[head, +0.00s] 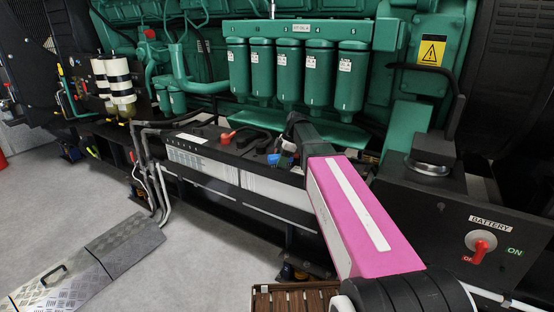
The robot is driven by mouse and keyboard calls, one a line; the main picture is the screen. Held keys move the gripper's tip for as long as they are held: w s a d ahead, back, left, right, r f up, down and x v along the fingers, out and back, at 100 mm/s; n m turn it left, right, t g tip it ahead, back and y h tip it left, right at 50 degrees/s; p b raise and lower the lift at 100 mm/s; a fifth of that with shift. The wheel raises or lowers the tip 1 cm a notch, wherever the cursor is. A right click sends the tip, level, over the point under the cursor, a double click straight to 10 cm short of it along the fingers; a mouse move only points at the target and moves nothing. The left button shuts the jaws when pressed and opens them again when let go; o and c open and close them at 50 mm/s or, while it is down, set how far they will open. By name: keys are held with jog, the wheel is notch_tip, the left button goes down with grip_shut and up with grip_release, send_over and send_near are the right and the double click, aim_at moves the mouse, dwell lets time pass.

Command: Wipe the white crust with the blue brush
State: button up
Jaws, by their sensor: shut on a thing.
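The blue brush (281,160) shows as a small blue shape above the battery tops in the middle of the head view. My gripper (284,150) is shut on it, small and partly hidden beside my pink arm link. The brush is over the right-hand battery (270,188); whether it touches the top I cannot tell. The left-hand battery (195,160) has a red terminal cover (228,136) at its back right. I cannot make out the white crust; it may be hidden by my gripper and brush or too small to see.
Green filter canisters (276,70) hang close behind the batteries. A black battery switch box (480,240) with a red knob stands at the right. Grey cables (150,165) run down at the left. A metal ramp (125,240) lies on the open grey floor.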

aim_at(291, 168)
jog(key=shift+s+d+f, duration=0.1)
jog(key=shift+s+d, duration=0.45)
jog(key=shift+d, duration=0.25)
jog(key=shift+s+d+r, duration=0.1)
jog(key=shift+s+d, duration=0.4)
jog(key=shift+d, duration=0.3)
jog(key=shift+s+d+f, duration=0.1)
jog(key=shift+s+d, duration=0.45)
jog(key=shift+d, duration=0.25)
jog(key=shift+a, duration=0.1)
jog(key=shift+w+a, duration=0.75)
jog(key=shift+a, duration=0.35)
jog(key=shift+w+a, duration=0.8)
jog(key=shift+a, duration=0.35)
jog(key=shift+w+a, duration=0.75)
jog(key=shift+a, duration=0.35)
jog(key=shift+w+d, duration=0.35)
jog(key=shift+w, duration=0.15)
jog(key=shift+s+d, duration=0.75)
jog(key=shift+d, duration=0.4)
jog(key=shift+s+d, duration=0.8)
jog(key=shift+d, duration=0.35)
jog(key=shift+s+d, duration=0.75)
jog(key=shift+d, duration=0.4)
jog(key=shift+w+a, duration=0.6)
jog(key=shift+a, duration=0.3)
jog(key=shift+w+a, duration=0.6)
jog(key=shift+a, duration=0.3)
